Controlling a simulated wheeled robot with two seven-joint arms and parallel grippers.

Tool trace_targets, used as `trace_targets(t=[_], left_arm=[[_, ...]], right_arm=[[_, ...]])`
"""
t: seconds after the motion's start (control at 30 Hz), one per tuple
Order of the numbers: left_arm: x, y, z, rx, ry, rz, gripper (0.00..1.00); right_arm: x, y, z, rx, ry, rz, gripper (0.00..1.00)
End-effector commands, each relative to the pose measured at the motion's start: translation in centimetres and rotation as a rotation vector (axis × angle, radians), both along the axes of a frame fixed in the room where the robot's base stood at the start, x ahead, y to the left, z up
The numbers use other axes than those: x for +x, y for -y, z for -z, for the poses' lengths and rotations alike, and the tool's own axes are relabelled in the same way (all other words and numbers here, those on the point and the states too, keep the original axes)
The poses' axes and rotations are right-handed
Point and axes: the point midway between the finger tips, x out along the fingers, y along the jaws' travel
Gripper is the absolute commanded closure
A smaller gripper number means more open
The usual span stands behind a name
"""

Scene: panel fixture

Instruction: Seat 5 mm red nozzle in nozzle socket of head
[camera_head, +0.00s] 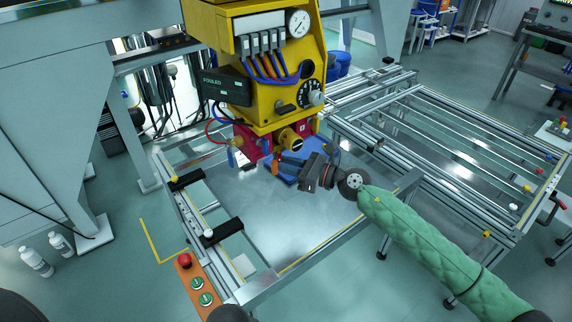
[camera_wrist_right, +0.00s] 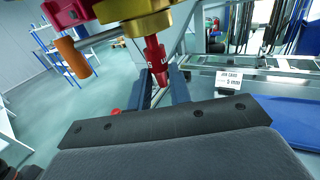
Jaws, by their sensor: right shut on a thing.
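The head (camera_head: 270,75) is a yellow machine block with a gauge, a dial and a crimson lower part. My right gripper (camera_head: 280,160) reaches in from the right, its blue fingers at the underside of the head. In the right wrist view, my right gripper (camera_wrist_right: 160,82) is shut on the red nozzle (camera_wrist_right: 154,52), which points down between the fingers. The nozzle's upper end meets or lies just under a brass-coloured ring (camera_wrist_right: 147,24) on the head. The socket opening is hidden, so I cannot tell how deep the nozzle sits.
A metal-framed table (camera_head: 240,210) lies below the head, its middle mostly clear. A blue tray (camera_wrist_right: 285,118) and a white card marked 5 mm (camera_wrist_right: 229,81) show in the wrist view. An orange cylinder (camera_wrist_right: 73,57) hangs beside the head. A control box (camera_head: 195,283) has a red button.

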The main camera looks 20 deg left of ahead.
Motion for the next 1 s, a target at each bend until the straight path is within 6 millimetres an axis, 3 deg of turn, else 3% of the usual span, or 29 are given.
trace_targets(t=[0.97, 1.0], left_arm=[[0.0, 0.0, -1.3, 0.000, 0.000, 0.000, 0.55], [0.0, 0.0, -1.2, 0.000, 0.000, 0.000, 0.55]], right_arm=[[0.0, 0.0, -1.8, 0.001, -0.001, 0.000, 1.00], [0.0, 0.0, -1.7, 0.001, -0.001, 0.000, 0.72]])
